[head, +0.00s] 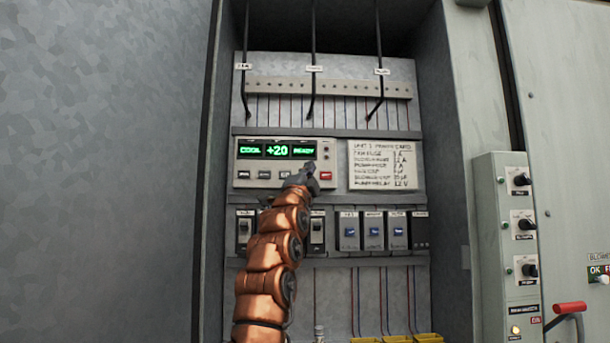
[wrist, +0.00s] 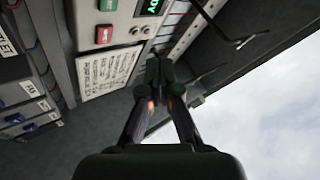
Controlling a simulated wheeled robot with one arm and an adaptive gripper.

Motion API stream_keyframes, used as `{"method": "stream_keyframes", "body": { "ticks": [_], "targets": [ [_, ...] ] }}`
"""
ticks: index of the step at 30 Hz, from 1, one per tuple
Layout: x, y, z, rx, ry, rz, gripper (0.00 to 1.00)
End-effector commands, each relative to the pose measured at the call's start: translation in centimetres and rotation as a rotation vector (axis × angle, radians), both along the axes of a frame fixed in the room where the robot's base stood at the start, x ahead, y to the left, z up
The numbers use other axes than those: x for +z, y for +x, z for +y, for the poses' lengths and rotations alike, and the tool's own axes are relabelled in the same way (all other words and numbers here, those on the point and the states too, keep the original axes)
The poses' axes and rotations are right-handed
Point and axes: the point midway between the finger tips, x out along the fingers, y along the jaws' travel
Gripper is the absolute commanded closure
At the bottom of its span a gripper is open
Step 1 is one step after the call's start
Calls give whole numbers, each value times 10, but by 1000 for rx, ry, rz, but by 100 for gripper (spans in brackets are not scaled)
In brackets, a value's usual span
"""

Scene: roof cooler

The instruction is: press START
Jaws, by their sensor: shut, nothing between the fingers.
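The control panel (head: 240,150) has a green display reading COOL, +20 and READY. Below the display is a row of small buttons, with a red button (head: 326,175) at the right end. My gripper (head: 307,170) is in front of the panel, just left of the red button, and covers part of the row. In the wrist view, a green button (wrist: 107,4) sits beside the red button (wrist: 104,35); their labels are too small to read. My gripper's fingers (wrist: 162,68) are together and empty. I cannot tell whether they touch the panel.
A handwritten card (head: 382,165) is right of the panel. Breakers (head: 373,231) line the row below. Black cables (head: 313,80) hang above. A box with knobs (head: 508,240) and a red-handled lever (head: 570,308) stand at the right.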

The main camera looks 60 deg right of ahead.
Motion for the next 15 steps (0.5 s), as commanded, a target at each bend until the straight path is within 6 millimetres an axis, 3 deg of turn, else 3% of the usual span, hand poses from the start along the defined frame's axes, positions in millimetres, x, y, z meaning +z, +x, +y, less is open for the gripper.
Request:
{"method": "stream_keyframes", "body": {
  "ticks": [15],
  "targets": [
    [6,34,-44,-1,3,3,100]
  ]
}}
